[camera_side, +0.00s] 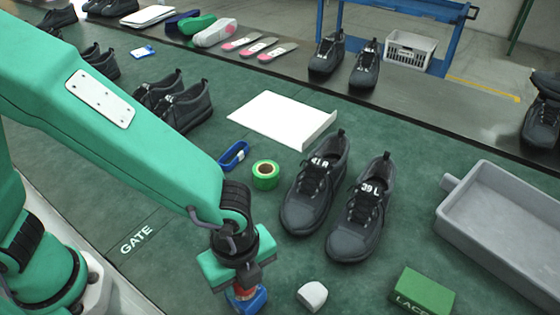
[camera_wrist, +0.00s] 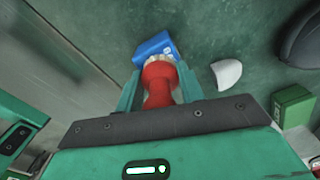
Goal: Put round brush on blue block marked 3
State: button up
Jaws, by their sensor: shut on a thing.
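My gripper (camera_side: 238,275) is at the bottom of the side view, pointing down. In the wrist view my gripper (camera_wrist: 159,86) is shut on the round brush (camera_wrist: 158,92), which has a red handle and pale bristles at its far end. In the side view a little red of the brush (camera_side: 244,292) shows under the jaws. A blue block (camera_wrist: 156,46) lies just past the bristles in the wrist view, and the blue block (camera_side: 252,303) shows below the gripper in the side view. I cannot tell whether the bristles touch it. No number is visible on it.
A white rounded piece (camera_side: 312,296) lies right of the block, with a green box (camera_side: 422,291) farther right. Two dark shoes (camera_side: 357,215) stand behind. Green tape (camera_side: 265,174), a blue loop (camera_side: 233,155), a white sheet (camera_side: 281,119) and a grey tray (camera_side: 505,222) lie around.

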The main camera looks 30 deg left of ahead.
jog(key=shift+f, duration=0.15)
jog(key=o, duration=1)
notch_tip(320, 180, up, 12)
jog(key=shift+r, duration=0.2)
jog(key=shift+a, duration=0.1)
dwell(0.4)
